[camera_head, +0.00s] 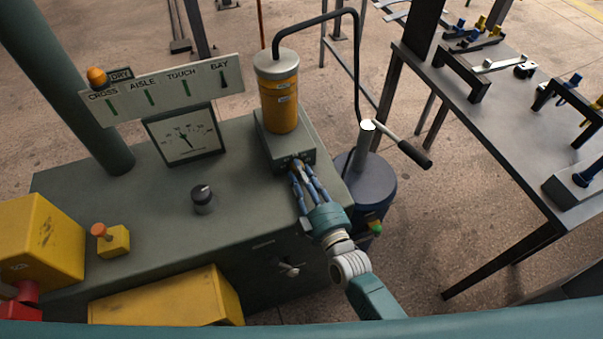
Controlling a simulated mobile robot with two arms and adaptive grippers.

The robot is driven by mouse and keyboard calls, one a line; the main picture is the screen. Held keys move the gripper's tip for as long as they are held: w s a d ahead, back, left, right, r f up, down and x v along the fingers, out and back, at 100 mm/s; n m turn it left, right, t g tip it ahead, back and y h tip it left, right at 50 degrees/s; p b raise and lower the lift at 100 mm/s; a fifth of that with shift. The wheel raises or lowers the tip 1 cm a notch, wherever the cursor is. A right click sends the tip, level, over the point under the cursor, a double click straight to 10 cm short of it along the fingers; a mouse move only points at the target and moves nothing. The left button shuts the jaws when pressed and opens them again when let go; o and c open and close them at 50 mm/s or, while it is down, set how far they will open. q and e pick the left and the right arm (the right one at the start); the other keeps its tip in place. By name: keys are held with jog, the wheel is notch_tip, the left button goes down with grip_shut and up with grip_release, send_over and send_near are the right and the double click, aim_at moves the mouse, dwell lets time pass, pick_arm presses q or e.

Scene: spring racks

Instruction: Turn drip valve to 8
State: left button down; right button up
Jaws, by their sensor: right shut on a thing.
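The drip valve (295,167) is a small knob on the front of the grey block (270,148) under the yellow cylinder (281,100). It is mostly hidden by my fingers. Small marks show on the block around it, too small to read, so its setting cannot be told. My right gripper (298,171) reaches in from the lower right with its blue fingers shut on the valve. My left gripper is not in view.
The grey cabinet top carries a dial gauge (187,137), a black knob (202,195), a labelled sign (167,90) and yellow boxes at left. A dark drum with a crank handle (403,146) stands right of my gripper. A rack table (480,105) is farther right.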

jog(key=shift+r, duration=0.15)
jog(key=o, duration=0.9)
jog(key=shift+a, duration=0.1)
jog(key=shift+s, duration=0.1)
jog(key=shift+s+d, duration=0.2)
jog(key=shift+s, duration=0.2)
jog(key=v, duration=1.1)
jog(key=shift+o, duration=1.3)
jog(key=shift+s, duration=0.15)
